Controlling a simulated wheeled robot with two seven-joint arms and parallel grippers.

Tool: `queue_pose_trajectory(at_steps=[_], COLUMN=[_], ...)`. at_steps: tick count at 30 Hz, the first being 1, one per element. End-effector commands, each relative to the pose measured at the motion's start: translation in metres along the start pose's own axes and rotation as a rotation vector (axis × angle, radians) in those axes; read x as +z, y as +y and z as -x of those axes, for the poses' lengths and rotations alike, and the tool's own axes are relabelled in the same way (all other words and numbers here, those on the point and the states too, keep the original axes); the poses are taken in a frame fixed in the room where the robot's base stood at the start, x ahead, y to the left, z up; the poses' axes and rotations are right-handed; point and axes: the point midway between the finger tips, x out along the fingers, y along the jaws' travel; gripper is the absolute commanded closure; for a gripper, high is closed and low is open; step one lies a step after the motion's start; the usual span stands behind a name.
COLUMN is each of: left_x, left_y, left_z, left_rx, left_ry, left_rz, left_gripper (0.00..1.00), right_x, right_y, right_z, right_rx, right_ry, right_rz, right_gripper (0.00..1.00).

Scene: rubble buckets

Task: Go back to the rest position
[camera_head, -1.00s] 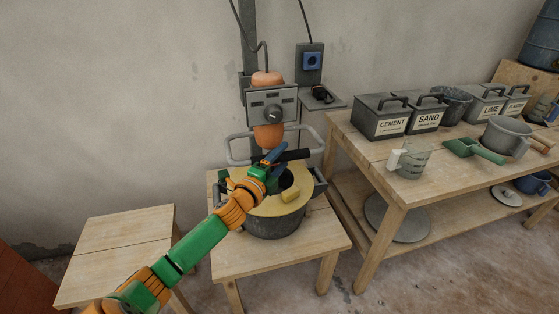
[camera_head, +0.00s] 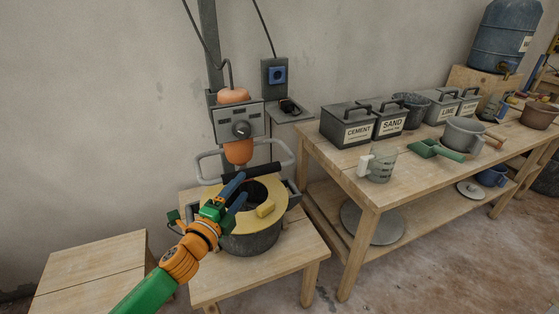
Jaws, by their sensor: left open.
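My left arm comes in from the lower left in the head view. My left gripper (camera_head: 238,194) is open, with its blue fingers over the left part of the yellow lid of the bucket. The bucket (camera_head: 251,243) is dark grey and stands on a small wooden table (camera_head: 285,268). Its yellow lid (camera_head: 272,195) has a dark round opening and a yellow block on top. I see nothing held between the fingers. The gripper hides part of the lid. My right gripper is not in view.
An orange and grey mixer (camera_head: 240,117) with a handle bar stands behind the bucket. A bare wooden table (camera_head: 90,270) is at the left. The long workbench (camera_head: 340,171) at the right holds labelled boxes, a measuring jug (camera_head: 382,165), a green scoop (camera_head: 425,148) and a pot (camera_head: 462,133).

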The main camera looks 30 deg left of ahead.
Motion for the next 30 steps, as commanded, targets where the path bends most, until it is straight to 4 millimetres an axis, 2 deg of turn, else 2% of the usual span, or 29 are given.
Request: queue_pose_trajectory(at_steps=[2, 5, 9, 12, 17, 22, 23, 30], left_x=[-0.001, -0.007, -0.034, -0.058, -0.096, -0.135, -0.137, -0.136], left_y=[0.005, 0.04, 0.116, 0.151, 0.182, 0.192, 0.195, 0.256], left_z=[0.002, 0.017, 0.072, 0.115, 0.179, 0.243, 0.246, 0.242], left_rx=[0.015, 0.136, 0.433, 0.614, 0.853, 1.083, 1.101, 1.136], left_ry=[-0.01, -0.091, -0.301, -0.434, -0.617, -0.794, -0.813, -0.84], left_rz=[0.025, 0.205, 0.595, 0.793, 1.01, 1.17, 1.175, 1.138], left_gripper=[0.35, 0.35, 0.35, 0.35, 0.35, 0.35, 0.35, 0.35], right_x=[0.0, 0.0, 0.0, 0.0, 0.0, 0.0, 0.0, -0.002], right_y=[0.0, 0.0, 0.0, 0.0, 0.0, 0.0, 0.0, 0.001], right_z=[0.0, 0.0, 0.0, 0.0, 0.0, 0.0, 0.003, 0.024], right_rx=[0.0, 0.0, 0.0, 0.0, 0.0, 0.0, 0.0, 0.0], right_ry=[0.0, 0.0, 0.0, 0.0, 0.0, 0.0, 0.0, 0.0], right_rz=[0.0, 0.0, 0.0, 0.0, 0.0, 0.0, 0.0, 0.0], right_gripper=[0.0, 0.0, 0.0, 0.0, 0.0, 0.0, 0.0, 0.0])
